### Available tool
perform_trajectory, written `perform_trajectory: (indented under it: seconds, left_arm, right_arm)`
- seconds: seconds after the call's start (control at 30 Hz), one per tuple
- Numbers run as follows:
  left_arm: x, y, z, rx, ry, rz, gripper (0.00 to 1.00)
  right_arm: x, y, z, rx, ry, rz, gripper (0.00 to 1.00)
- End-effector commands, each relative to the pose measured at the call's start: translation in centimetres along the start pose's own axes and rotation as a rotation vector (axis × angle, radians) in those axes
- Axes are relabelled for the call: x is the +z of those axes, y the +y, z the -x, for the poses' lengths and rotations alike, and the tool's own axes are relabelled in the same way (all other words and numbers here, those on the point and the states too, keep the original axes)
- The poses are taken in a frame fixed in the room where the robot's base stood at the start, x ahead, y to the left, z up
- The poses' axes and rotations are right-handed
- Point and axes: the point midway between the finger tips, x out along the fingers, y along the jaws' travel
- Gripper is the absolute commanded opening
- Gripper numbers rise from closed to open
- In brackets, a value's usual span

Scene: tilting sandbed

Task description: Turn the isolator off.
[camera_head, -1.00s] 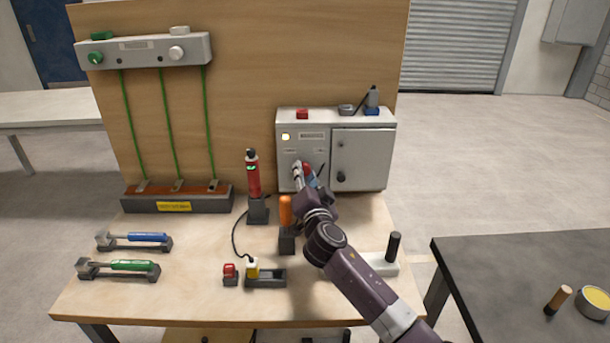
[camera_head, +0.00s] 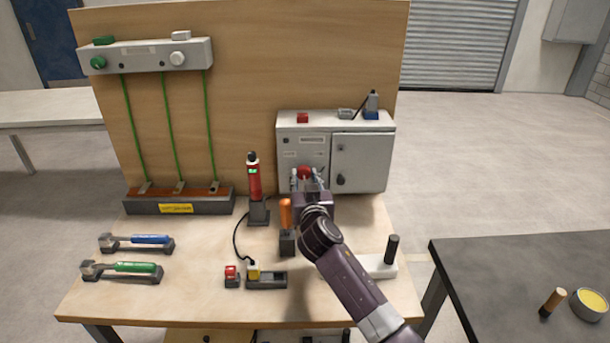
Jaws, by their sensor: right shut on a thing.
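The isolator is a red rotary handle (camera_head: 304,171) on the left part of the front of a grey cabinet (camera_head: 360,155). My right gripper (camera_head: 306,178) is at the cabinet front, its fingers on either side of the red handle and shut on it. The gripper hides the lower part of the handle, so its exact angle is hard to tell. A small indicator (camera_head: 286,140) at the cabinet's upper left looks unlit. My left gripper is out of view.
An orange-handled tool (camera_head: 286,213) stands in a holder close left of my right arm, with a red tester (camera_head: 254,178) beyond it. A white block with a black post (camera_head: 391,250) is right of the arm. A padlock-like red item (camera_head: 231,272) sits at the front.

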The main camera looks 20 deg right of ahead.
Motion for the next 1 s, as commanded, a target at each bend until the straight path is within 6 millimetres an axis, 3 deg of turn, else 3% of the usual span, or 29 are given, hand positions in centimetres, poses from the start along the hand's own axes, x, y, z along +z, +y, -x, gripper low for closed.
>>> perform_trajectory:
  seconds: [0.5,1.0]
  left_arm:
    - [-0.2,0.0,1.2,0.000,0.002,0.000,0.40]
    - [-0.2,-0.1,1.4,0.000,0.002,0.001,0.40]
  right_arm:
    - [0.0,-0.1,0.0,0.036,-0.039,0.387,0.05]
    - [0.0,-0.1,0.0,0.044,-0.047,0.490,0.05]
